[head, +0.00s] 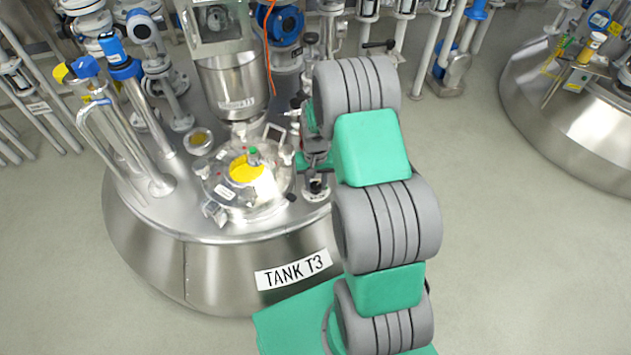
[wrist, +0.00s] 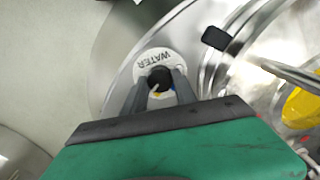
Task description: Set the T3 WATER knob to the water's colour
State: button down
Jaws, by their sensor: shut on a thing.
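The T3 WATER knob (wrist: 160,75) is black and sits on a white round dial (wrist: 150,60) lettered WATER, upside down in the wrist view. My gripper (wrist: 160,82) has its two grey fingers on either side of the knob, shut on it. Small yellow and blue patches show at the dial's lower part between the fingers; the pointer's setting is hard to tell. The water in the round window of tank T3 (head: 290,272) looks yellow (head: 247,168); this yellow also shows at the right edge of the wrist view (wrist: 304,106). In the head view my arm partly hides the knob area.
A steel hopper (head: 232,85) stands on the tank lid behind the window. Pipes with blue and yellow caps (head: 75,70) rise at the left. A black-tipped handle (wrist: 215,38) is right of the knob. Another tank (head: 575,120) stands at the right; open floor lies between.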

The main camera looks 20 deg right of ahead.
aim_at(316, 185)
jog(key=n, duration=0.5)
jog(key=shift+n+p, duration=0.4)
dwell(0.3)
jog(key=c, duration=1)
grip_release()
notch_tip(316, 185, up, 8)
jog(key=shift+f+p, duration=0.1)
jog(key=shift+p, duration=0.75)
